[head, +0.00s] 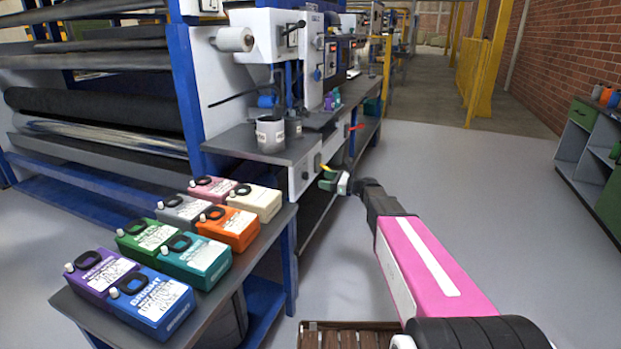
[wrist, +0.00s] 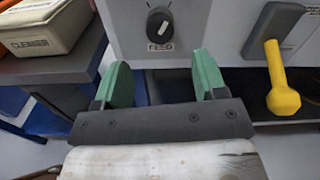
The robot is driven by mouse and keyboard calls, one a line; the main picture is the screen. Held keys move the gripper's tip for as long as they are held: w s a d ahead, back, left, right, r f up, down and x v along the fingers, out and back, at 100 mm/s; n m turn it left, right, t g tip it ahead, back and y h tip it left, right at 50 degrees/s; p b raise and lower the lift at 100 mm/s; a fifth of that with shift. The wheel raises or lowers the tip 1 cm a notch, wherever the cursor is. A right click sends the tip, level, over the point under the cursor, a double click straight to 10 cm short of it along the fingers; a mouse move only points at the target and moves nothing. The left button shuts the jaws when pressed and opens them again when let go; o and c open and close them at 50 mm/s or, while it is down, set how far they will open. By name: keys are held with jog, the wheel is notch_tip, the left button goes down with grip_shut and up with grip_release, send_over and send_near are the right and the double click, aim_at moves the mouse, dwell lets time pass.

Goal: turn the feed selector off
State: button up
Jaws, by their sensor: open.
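The feed selector (wrist: 160,24) is a round black knob with a white pointer line, above a FEED label on the machine's pale front panel. Its pointer tilts up and to the right in the wrist view. In the head view the knob (head: 305,174) is tiny, and its setting cannot be read. My gripper (wrist: 163,82) has two green fingers spread apart with nothing between them. It is below and in front of the knob, not touching it. In the head view my gripper (head: 334,182) is at the panel's front, just right of the knob.
A yellow handle (wrist: 279,85) hangs from the panel to the right of the gripper. A cleanser container (wrist: 42,25) stands on a bench at left. Several coloured jugs (head: 150,300) crowd the near bench. A wooden pallet (head: 345,337) lies on the floor. Open floor lies right.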

aim_at(309, 176)
jog(key=x, duration=0.8)
jog(key=shift+a, duration=0.2)
jog(key=shift+c, duration=0.3)
jog(key=c, duration=0.9)
